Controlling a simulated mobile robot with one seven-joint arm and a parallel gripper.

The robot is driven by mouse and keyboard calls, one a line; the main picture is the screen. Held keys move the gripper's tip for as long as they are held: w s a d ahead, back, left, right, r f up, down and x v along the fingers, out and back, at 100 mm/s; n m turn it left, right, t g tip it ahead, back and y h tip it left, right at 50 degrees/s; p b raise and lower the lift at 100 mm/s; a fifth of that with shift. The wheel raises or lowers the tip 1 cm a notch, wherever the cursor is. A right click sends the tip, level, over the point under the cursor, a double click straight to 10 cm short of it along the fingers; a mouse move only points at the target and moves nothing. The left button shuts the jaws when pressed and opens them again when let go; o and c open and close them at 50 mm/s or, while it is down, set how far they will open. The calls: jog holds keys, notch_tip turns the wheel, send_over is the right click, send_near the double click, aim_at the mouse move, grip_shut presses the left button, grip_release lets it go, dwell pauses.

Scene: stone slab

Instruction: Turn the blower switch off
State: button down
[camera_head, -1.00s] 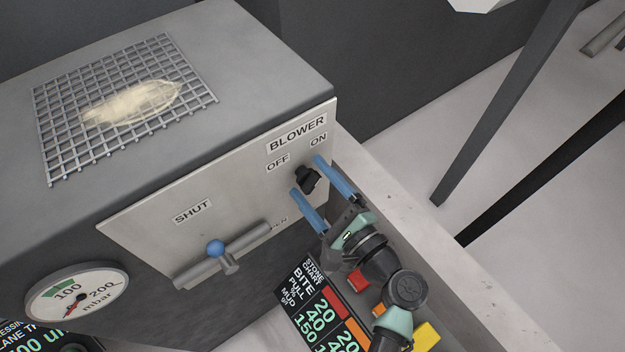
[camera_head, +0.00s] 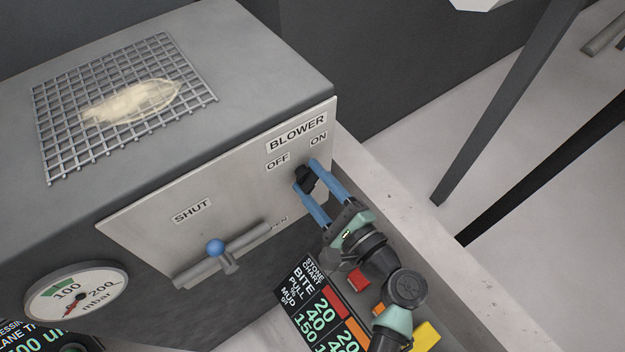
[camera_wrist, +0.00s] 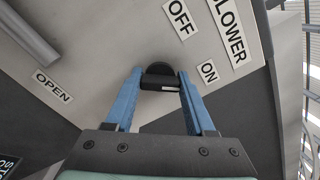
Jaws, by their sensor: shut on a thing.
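The blower switch (camera_head: 306,178) is a black knob on the light panel (camera_head: 150,222), below the OFF and ON labels. My gripper (camera_head: 308,178) has its two blue fingers closed on the knob, one on each side. In the wrist view, the switch (camera_wrist: 160,80) sits between the fingertips of my gripper (camera_wrist: 160,84), with a small white mark on its front face. The OFF label (camera_wrist: 180,18) and the ON label (camera_wrist: 208,72) lie up and to the right there. The fingers partly hide the knob in the head view.
A lever with a blue ball (camera_head: 215,247) stands on the panel between SHUT and OPEN, left of my gripper. A pressure gauge (camera_head: 76,296) is at lower left. A metal grid (camera_head: 190,75) with a pale object (camera_head: 130,101) lies on top. A dark chart (camera_head: 318,310) is below.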

jog(key=shift+f, duration=0.1)
jog(key=n+b, duration=0.3)
jog(key=n, duration=0.1)
jog(key=shift+f+b, duration=0.15)
jog(key=shift+b, duration=0.25)
jog(key=n+b, duration=0.9)
jog(key=shift+n, duration=0.3)
jog(key=shift+n+b, duration=1)
jog(key=shift+b, duration=0.25)
jog(key=shift+r, duration=0.2)
jog(key=shift+c, duration=1.2)
grip_release()
